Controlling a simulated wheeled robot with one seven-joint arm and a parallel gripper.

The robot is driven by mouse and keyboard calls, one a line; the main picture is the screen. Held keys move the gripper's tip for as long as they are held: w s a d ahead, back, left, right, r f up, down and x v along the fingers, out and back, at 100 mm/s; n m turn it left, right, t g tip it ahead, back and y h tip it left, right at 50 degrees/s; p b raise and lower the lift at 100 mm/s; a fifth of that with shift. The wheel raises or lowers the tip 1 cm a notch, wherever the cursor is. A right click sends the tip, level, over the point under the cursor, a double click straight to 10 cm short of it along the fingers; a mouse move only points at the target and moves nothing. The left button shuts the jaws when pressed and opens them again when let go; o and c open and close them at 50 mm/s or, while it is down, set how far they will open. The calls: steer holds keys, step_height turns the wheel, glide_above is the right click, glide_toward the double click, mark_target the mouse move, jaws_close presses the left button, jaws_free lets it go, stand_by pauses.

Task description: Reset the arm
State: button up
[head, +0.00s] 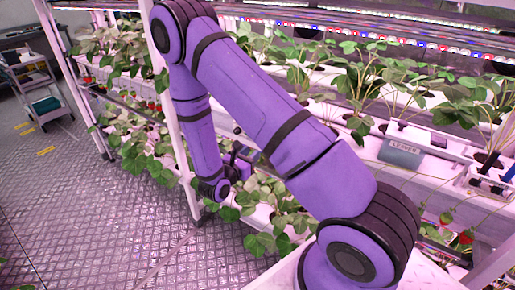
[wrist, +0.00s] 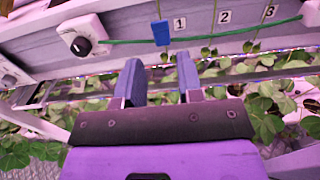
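My purple arm stretches across the head view, from the lower right up to the upper left and down again. Its end with my gripper hangs low beside the white rack post, among leaves; the fingers are hard to make out there. In the wrist view my gripper (wrist: 160,82) shows two blue-grey fingers set apart with nothing between them. The fingers point toward the lower edge of a grey rack panel (wrist: 130,35) and the plants beyond it.
The panel carries a black knob (wrist: 81,46), a blue clip (wrist: 160,32), a green line (wrist: 220,34) and number labels. Planted racks stand close around my arm. A grey labelled box (head: 402,150) sits on the right rack. A cart (head: 38,92) stands far left; the aisle floor (head: 75,200) is clear.

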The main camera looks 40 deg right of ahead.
steer(key=shift+v, duration=0.8)
steer(key=shift+s, duration=0.1)
steer(key=s+d+r+m+g+y, duration=0.1)
steer(key=s+r+m+g+y, duration=0.2)
steer(key=r, duration=0.4)
steer(key=s+r+m+g+y, duration=0.1)
steer(key=s+r+m+g, duration=0.25)
steer(key=r+m, duration=0.25)
steer(key=s+d+r+m+g+y, duration=0.1)
steer(key=s+r+m+g, duration=0.25)
steer(key=r, duration=0.35)
steer(key=s+a+r+m+t+y, duration=0.4)
steer(key=s+r+y, duration=0.2)
steer(key=s+r, duration=0.1)
steer(key=s+a+r+m+t+y, duration=0.5)
steer(key=s+r+y, duration=0.1)
steer(key=s+r, duration=0.1)
steer(key=shift+a+r, duration=0.25)
steer(key=shift+r, duration=0.45)
